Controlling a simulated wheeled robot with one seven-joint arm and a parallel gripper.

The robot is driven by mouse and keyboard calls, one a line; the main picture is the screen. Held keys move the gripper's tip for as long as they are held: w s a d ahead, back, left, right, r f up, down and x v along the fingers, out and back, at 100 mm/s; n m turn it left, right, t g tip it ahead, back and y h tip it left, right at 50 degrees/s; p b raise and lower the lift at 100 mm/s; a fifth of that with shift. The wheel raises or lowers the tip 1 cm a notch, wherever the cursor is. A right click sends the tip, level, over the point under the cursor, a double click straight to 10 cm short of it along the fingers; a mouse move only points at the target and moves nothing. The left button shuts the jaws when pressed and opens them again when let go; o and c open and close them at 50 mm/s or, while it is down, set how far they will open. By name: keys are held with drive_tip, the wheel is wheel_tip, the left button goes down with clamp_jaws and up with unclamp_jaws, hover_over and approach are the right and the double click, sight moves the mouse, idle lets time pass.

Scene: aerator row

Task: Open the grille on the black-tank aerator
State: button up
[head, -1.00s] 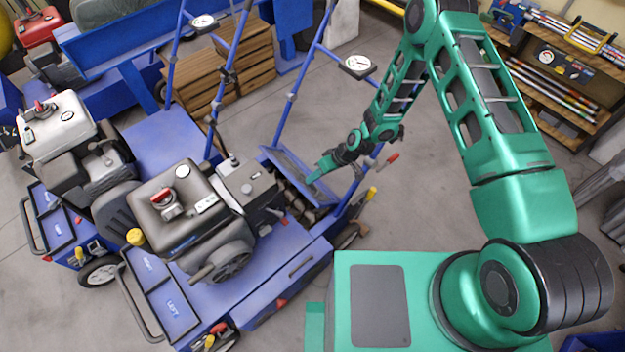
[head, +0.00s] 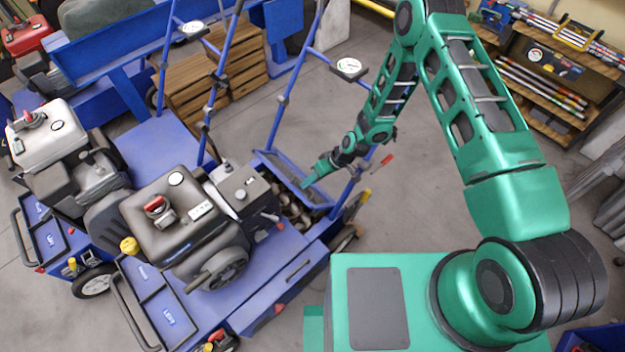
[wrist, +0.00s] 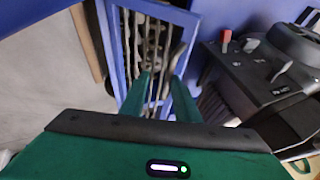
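The black-tank aerator (head: 172,222) stands left of centre in the head view, a blue machine with a black engine tank. Its blue-framed grille (head: 268,163) is at the rear end, tilted up, with the tines (head: 294,212) showing below its edge. My gripper (head: 308,184) is at the grille, over its inner face. In the wrist view the fingers (wrist: 162,82) are parted, with a gap between them, and point at the framed opening of the grille (wrist: 186,18). Nothing is clearly held between the fingertips; whether they touch the grille is hard to tell.
A second blue aerator with a light grey tank (head: 48,135) stands to the left. Thin blue handle bars with round gauges (head: 349,68) rise near my arm. Wooden crates (head: 203,90) stand behind. Open floor (head: 415,190) lies right of the grille.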

drive_tip(key=v, duration=1)
drive_tip(key=shift+d+r, duration=0.2)
drive_tip(key=shift+r, duration=0.1)
